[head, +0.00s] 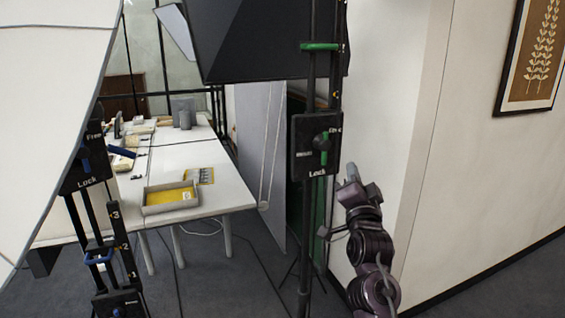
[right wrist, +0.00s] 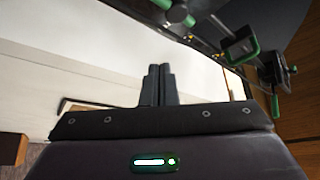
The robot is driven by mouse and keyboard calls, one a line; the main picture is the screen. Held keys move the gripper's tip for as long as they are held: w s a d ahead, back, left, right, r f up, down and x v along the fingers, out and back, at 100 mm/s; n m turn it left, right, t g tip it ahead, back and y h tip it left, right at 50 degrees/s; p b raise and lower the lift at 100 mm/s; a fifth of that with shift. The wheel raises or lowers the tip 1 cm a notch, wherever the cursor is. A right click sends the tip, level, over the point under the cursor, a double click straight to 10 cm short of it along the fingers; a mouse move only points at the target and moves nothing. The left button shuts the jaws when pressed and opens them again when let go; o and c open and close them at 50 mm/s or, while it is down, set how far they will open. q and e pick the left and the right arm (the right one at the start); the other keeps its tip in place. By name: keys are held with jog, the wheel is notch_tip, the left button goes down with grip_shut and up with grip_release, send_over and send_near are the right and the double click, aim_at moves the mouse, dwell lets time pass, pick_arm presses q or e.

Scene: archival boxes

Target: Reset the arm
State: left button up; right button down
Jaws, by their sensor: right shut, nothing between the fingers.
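My right arm rises at the lower right of the head view, dark and purplish, in front of the white wall. Its gripper (head: 352,174) points upward, just right of the black stand with the green clamp. In the right wrist view the two dark fingers (right wrist: 158,84) lie side by side, shut and empty. They touch nothing that I can see. My left gripper is not in view.
A black stand (head: 316,145) with a lock block is close to my right gripper. Another stand (head: 88,172) is at left. A white table (head: 225,190) holds a grey tray (head: 170,208). A framed picture (head: 530,55) hangs on the right wall. Grey floor is clear at lower right.

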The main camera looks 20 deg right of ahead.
jog(key=w+a+f+n+g+y, duration=0.2)
jog(key=a+f+n, duration=0.1)
jog(key=f, duration=0.9)
jog(key=w+a+f+n+g+y, duration=0.2)
jog(key=a+f, duration=0.1)
jog(key=f, duration=1)
jog(key=s+a+f+n+g+y, duration=0.1)
jog(key=s+a+f+n+g, duration=0.15)
jog(key=f, duration=0.75)
jog(key=s+a+f+n+g+y, duration=0.15)
jog(key=s+f, duration=0.25)
jog(key=f, duration=0.5)
jog(key=s+a+f+n+g, duration=0.15)
jog(key=s+f, duration=0.25)
jog(key=f, duration=0.6)
jog(key=s+a+f+n+g, duration=0.15)
jog(key=s+f+g, duration=0.25)
jog(key=s+f, duration=0.95)
jog(key=s+f+n+g, duration=0.2)
jog(key=s+f+g, duration=0.2)
jog(key=s+f, duration=0.9)
jog(key=s+d+f+n+g, duration=0.1)
jog(key=s+n+g, duration=0.1)
jog(key=s, duration=1.7)
jog(key=shift+s+d+f+g, duration=0.2)
jog(key=shift+s+d+g, duration=0.15)
jog(key=shift+d, duration=0.05)
